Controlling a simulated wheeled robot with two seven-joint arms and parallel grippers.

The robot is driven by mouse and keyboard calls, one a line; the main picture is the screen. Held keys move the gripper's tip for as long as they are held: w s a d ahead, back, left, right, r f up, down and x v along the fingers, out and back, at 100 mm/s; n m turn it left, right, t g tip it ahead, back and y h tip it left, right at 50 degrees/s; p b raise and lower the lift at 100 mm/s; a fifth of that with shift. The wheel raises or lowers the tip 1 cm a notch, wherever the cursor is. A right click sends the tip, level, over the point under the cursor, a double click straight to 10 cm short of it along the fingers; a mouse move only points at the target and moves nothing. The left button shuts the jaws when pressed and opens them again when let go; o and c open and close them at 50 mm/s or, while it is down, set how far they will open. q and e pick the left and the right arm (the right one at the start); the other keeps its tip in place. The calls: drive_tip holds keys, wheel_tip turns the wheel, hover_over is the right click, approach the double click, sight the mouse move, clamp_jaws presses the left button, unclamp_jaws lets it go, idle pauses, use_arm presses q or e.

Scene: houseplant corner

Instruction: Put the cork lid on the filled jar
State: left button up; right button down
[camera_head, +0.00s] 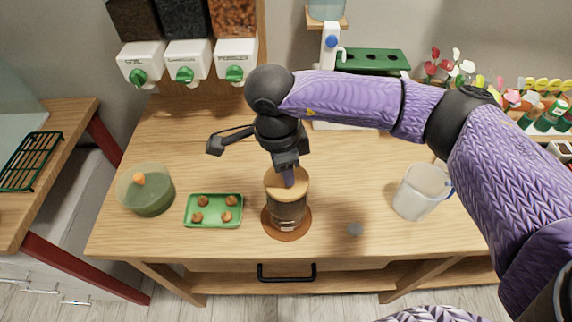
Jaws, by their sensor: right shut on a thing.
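The jar (288,211) stands upright on a round brown coaster (268,228) near the table's front edge. It has dark contents. The tan cork lid (300,187) is at the top of the jar, covering its mouth from this view; I cannot tell whether it is fully seated. My right gripper (288,178) comes down from above and is shut on the cork lid, over its middle. The fingertips partly hide the lid. My left gripper is not in view.
A green tray (189,214) with several brown balls lies left of the jar, beside a green-filled bowl (150,197). Dispensers (187,60) hang at the back left.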

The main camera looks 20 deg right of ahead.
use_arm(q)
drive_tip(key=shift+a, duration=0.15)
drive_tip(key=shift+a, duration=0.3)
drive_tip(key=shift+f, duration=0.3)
use_arm(e)
drive_tip(key=shift+f, duration=0.2)
use_arm(q)
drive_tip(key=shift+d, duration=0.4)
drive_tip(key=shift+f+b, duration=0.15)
drive_tip(key=shift+b, duration=0.25)
use_arm(e)
drive_tip(key=shift+c, duration=1.6)
unclamp_jaws()
drive_tip(key=o, duration=0.3)
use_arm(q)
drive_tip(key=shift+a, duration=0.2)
